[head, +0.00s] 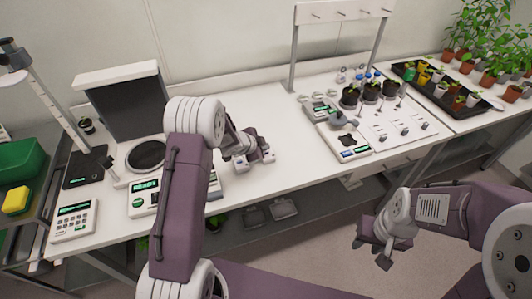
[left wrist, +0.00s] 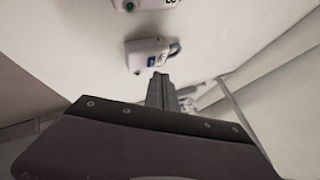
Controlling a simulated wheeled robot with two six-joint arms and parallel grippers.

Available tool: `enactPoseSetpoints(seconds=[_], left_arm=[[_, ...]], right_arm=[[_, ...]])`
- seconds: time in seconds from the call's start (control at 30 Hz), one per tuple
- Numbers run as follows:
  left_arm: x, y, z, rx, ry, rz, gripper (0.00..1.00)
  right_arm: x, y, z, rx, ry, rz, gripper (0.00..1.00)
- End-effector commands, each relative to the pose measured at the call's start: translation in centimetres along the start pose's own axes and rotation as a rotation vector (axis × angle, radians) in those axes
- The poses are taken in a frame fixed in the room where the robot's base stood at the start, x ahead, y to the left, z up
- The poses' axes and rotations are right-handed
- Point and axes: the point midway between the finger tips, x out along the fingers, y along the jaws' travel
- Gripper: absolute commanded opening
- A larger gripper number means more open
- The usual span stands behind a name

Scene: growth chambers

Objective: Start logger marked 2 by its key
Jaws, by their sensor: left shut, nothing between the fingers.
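In the left wrist view a small white logger (left wrist: 147,53) with a blue patch, a dark green spot and a grey loop lies just beyond my left fingertips (left wrist: 158,78). I cannot read a number on it, and cannot tell whether the fingers touch it. A second white logger (left wrist: 143,3) is cut by the top edge; its dark mark looks like a 3. In the head view my left gripper (head: 243,148) is shut and empty, low over the bench by small white loggers (head: 268,157). My right gripper (head: 376,245) is open and empty, in front of the bench.
A device reading READY (head: 144,198) stands left of my left gripper. A balance (head: 350,145), a rack (head: 340,12) and dark pots (head: 370,92) are to the right, with a plant tray (head: 440,92) beyond. Bare bench lies between.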

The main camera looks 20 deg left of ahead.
Motion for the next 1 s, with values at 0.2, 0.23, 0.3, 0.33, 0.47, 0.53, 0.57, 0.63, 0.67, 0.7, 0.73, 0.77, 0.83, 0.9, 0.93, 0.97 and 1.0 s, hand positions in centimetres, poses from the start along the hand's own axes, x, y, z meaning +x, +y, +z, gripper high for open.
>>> enactPoseSetpoints(seconds=[0.2, 0.23, 0.3, 0.33, 0.47, 0.53, 0.57, 0.63, 0.67, 0.7, 0.73, 0.77, 0.83, 0.9, 0.93, 0.97, 1.0], left_arm=[[0.51, 0.38, 0.38, 0.0, 0.0, 0.0, 0.0], [0.58, 0.43, 0.44, 0.0, 0.0, 0.0, 0.0], [0.63, 0.46, 0.47, 0.0, 0.0, 0.0, 0.0], [0.61, 0.44, 0.45, 0.0, 0.0, 0.0, 0.0], [0.58, 0.42, 0.43, 0.0, 0.0, 0.0, 0.0], [0.58, 0.42, 0.42, 0.0, 0.0, 0.0, 0.0], [0.58, 0.42, 0.43, 0.0, 0.0, 0.0, 0.0], [0.61, 0.45, 0.45, 0.0, 0.0, 0.0, 0.0], [0.63, 0.46, 0.46, 0.0, 0.0, 0.0, 0.0], [0.66, 0.49, 0.49, 0.0, 0.0, 0.0, 0.0], [0.69, 0.51, 0.51, 0.0, 0.0, 0.0, 0.0], [0.72, 0.53, 0.53, 0.0, 0.0, 0.0, 0.0], [0.78, 0.57, 0.57, 0.0, 0.0, 0.0, 0.0], [0.84, 0.62, 0.62, 0.0, 0.0, 0.0, 0.0], [0.86, 0.63, 0.63, 0.0, 0.0, 0.0, 0.0], [0.89, 0.65, 0.65, 0.0, 0.0, 0.0, 0.0], [0.92, 0.67, 0.68, 0.0, 0.0, 0.0, 0.0]], right_arm=[[0.55, 0.01, 0.06, 0.0, 0.0, 0.0, 0.36], [0.62, 0.01, 0.06, 0.0, 0.0, 0.0, 0.36], [0.65, 0.01, 0.07, 0.0, 0.0, 0.0, 0.36], [0.62, 0.01, 0.06, 0.0, 0.0, 0.0, 0.36], [0.57, 0.01, 0.06, 0.0, 0.0, 0.0, 0.36], [0.57, 0.01, 0.06, 0.0, 0.0, 0.0, 0.36], [0.57, 0.01, 0.06, 0.0, 0.0, 0.0, 0.36], [0.61, 0.01, 0.07, 0.0, 0.0, 0.0, 0.36], [0.63, 0.01, 0.07, 0.0, 0.0, 0.0, 0.36], [0.67, 0.01, 0.07, 0.0, 0.0, 0.0, 0.36], [0.7, 0.01, 0.07, 0.0, 0.0, 0.0, 0.36], [0.73, 0.01, 0.08, 0.0, 0.0, 0.0, 0.36], [0.8, 0.01, 0.08, 0.0, 0.0, 0.0, 0.36], [0.86, 0.02, 0.09, 0.0, 0.0, 0.0, 0.36], [0.88, 0.02, 0.09, 0.0, 0.0, 0.0, 0.36], [0.91, 0.02, 0.09, 0.0, 0.0, 0.0, 0.36], [0.94, 0.02, 0.1, 0.0, 0.0, 0.0, 0.36]])
